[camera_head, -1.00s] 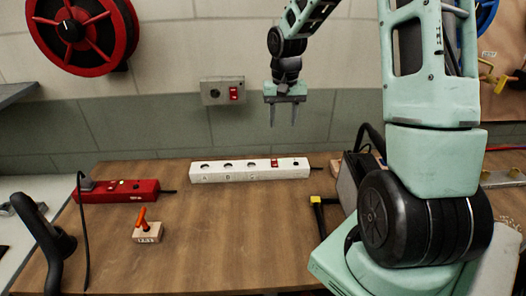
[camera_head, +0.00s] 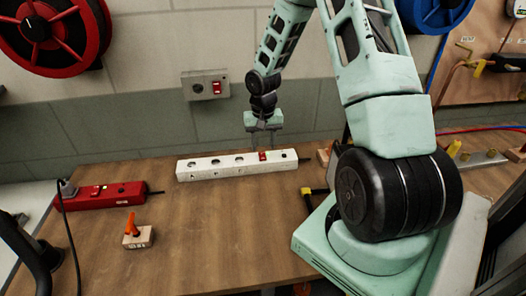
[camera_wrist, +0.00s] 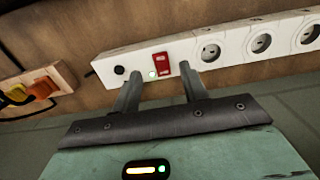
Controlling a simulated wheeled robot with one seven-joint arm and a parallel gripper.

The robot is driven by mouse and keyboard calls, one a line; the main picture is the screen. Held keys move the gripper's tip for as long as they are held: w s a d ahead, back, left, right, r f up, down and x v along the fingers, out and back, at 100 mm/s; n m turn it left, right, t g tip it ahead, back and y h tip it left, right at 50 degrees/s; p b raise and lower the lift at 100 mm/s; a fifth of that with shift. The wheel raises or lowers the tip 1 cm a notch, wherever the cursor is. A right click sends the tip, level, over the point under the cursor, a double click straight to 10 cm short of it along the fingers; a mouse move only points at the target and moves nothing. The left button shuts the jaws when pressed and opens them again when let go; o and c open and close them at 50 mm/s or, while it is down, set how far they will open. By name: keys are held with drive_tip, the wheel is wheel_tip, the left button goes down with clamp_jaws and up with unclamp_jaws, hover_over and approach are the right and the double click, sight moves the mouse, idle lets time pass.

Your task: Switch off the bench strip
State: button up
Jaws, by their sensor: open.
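The white bench strip (camera_head: 225,166) lies on the wooden bench with several sockets, a red rocker switch (camera_head: 263,156) and a black round part near its right end. My gripper (camera_head: 262,143) is open and empty, pointing down just above and behind the switch end.
A red power strip (camera_head: 100,195) with a plugged cord lies at the left. A small wooden block with an orange lever (camera_head: 138,238) stands in front of it. A wall box with a red switch (camera_head: 206,85) is behind. A yellow-tipped black tool (camera_head: 308,192) lies right.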

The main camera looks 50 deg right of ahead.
sight(263, 159)
drive_tip(key=shift+f, duration=2.35)
